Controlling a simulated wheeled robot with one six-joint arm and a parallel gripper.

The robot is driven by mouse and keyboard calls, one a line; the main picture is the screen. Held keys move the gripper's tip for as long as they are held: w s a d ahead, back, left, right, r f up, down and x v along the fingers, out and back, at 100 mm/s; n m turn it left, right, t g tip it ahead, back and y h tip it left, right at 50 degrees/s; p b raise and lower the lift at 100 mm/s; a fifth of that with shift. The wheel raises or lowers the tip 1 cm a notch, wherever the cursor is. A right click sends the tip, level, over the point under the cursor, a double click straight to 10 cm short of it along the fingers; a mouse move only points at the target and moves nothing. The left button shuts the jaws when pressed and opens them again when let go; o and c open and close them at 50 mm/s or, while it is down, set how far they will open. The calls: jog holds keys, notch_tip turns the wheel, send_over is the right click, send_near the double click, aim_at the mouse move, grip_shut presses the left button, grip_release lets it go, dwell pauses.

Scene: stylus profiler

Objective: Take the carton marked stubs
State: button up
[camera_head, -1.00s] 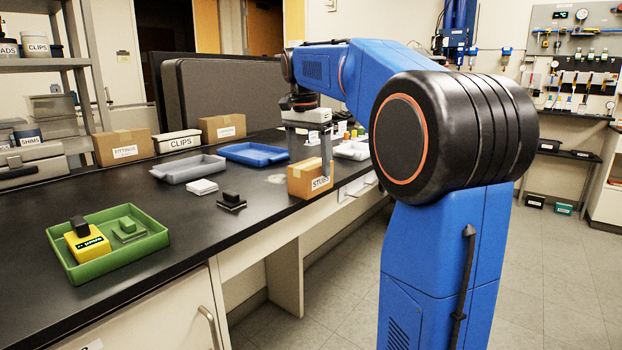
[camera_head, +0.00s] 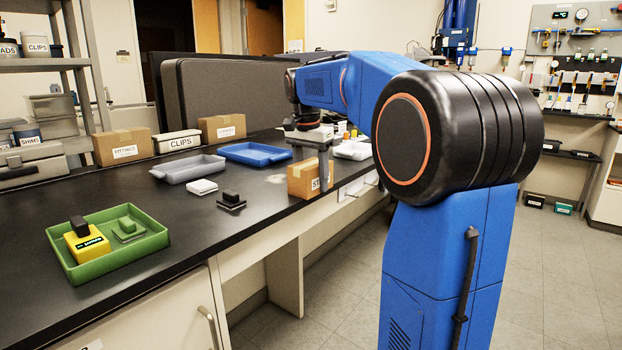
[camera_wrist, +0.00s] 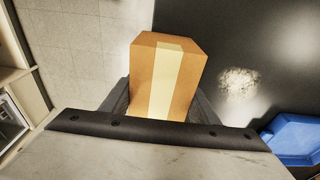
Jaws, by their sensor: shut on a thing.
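The carton marked stubs (camera_head: 302,181) is a small brown box at the front edge of the black bench. Its label is partly covered by a finger of my gripper (camera_head: 312,165). In the wrist view the carton (camera_wrist: 167,75) sits between the two fingers of my gripper (camera_wrist: 160,100), with a pale tape strip along its top. My gripper is shut on the carton from above. Whether the carton's underside touches the bench cannot be told.
A blue tray (camera_head: 256,149), a grey tray (camera_head: 187,173) and a small black block (camera_head: 231,198) are left of the carton. A green tray (camera_head: 150,244) holds a yellow item. Cartons marked fittings (camera_head: 124,151) and clips (camera_head: 178,146) stand behind. Floor lies beyond the bench edge.

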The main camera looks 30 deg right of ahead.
jog(key=shift+r, duration=0.1)
notch_tip(320, 180, up, 10)
jog(key=shift+f, duration=0.1)
dwell(0.4)
jog(key=o, duration=0.3)
jog(key=c, duration=0.7)
